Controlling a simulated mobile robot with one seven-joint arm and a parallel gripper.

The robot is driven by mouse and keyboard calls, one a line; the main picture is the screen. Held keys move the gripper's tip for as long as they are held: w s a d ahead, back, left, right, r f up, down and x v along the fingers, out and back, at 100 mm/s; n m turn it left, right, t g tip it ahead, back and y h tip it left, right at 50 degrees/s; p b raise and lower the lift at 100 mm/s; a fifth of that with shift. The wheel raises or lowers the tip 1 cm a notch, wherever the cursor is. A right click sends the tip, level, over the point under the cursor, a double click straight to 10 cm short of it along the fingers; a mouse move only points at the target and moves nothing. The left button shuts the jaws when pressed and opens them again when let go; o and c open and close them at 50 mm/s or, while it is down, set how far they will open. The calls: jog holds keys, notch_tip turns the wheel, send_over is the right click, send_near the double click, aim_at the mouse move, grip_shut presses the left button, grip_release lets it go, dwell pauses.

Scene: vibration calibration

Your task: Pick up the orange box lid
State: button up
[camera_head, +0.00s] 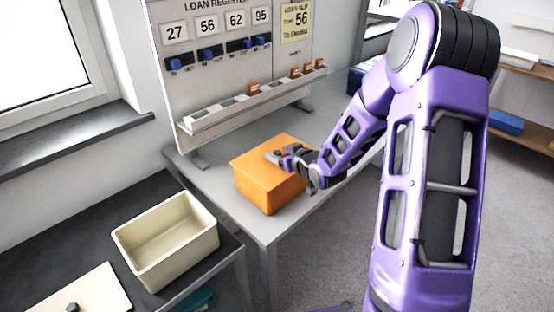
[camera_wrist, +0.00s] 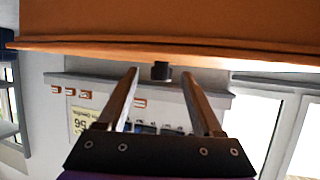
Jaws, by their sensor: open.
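The orange box lid (camera_head: 289,147) lies on the orange box (camera_head: 253,187), which stands on the grey table. The lid's underside edge and top fill the upper part of the wrist view (camera_wrist: 170,45). A small dark knob (camera_wrist: 161,71) on the lid shows there between my fingertips. My gripper (camera_head: 276,157) is just above the lid in the head view, reaching in from the right. In the wrist view my gripper (camera_wrist: 161,72) has its two fingers apart, one on each side of the knob. Whether a finger touches the knob I cannot tell.
Behind the box stands a loan register board (camera_head: 215,85) with a slotted rack (camera_head: 215,115). Grey table surface is clear right of the rack.

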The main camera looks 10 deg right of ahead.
grip_shut()
jog(key=shift+r, duration=0.1)
dwell(0.3)
